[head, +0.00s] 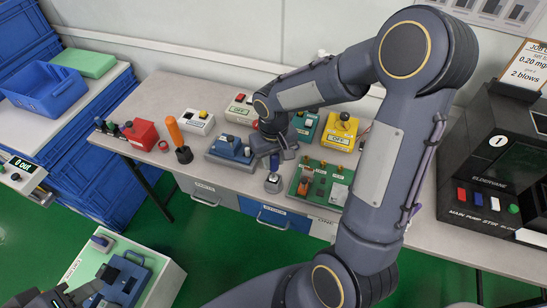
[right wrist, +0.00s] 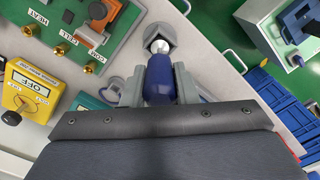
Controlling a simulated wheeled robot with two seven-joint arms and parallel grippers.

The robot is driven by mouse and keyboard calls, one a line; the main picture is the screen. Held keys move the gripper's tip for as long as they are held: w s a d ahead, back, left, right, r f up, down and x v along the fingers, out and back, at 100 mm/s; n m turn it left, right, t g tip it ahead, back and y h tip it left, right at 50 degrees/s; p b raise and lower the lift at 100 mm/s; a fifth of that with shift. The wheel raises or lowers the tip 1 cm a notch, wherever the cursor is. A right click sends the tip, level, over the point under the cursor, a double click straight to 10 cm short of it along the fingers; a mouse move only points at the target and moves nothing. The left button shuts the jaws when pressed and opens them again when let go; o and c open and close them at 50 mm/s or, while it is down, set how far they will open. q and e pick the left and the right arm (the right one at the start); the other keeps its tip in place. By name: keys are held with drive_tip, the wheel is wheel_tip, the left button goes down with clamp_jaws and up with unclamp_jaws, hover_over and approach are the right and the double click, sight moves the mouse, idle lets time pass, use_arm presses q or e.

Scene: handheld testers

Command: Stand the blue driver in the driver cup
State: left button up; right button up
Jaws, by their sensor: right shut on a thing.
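The blue driver (right wrist: 160,80) is between the fingers of my right gripper (right wrist: 158,88), which is shut on its handle. Its silver shaft end points away from the wrist camera, over the grey many-sided cup (right wrist: 150,30). I cannot tell how deep the tip is in the cup. In the head view my right gripper (head: 277,158) is just above and behind the grey cup (head: 273,184) near the table's front edge; the driver is mostly hidden there. My left gripper (head: 62,298) shows only partly at the lower left corner, and its jaws are unclear.
An orange-handled tool (head: 176,133) stands to the left. A blue tester (head: 230,149) is left of my right gripper, a green board (head: 318,186) right of the cup. A yellow tester (head: 341,131) sits behind. A black machine (head: 490,150) stands far right. Drawers (head: 270,217) are below.

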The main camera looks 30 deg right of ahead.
drive_tip(key=shift+f+b, duration=0.85)
drive_tip(key=shift+f, duration=0.15)
drive_tip(key=o, duration=1.1)
wheel_tip(320, 180, up, 8)
drive_tip(key=shift+f, duration=0.1)
drive_tip(key=shift+s+r, duration=0.25)
drive_tip(key=shift+s, duration=0.05)
drive_tip(key=s+a+r+t+y, duration=0.1)
drive_tip(key=s+t, duration=0.1)
drive_tip(key=s, duration=0.3)
drive_tip(key=s+a+r+t+y, duration=0.1)
drive_tip(key=s+r, duration=0.1)
drive_tip(key=s, duration=0.4)
drive_tip(key=s+a+r+m+t+y, duration=0.1)
drive_tip(key=s+a+r+t, duration=0.1)
drive_tip(key=s, duration=0.3)
drive_tip(key=shift+s+a+r+t+y, duration=0.1)
drive_tip(key=shift+s+t+y, duration=0.1)
drive_tip(key=shift+t+y, duration=0.15)
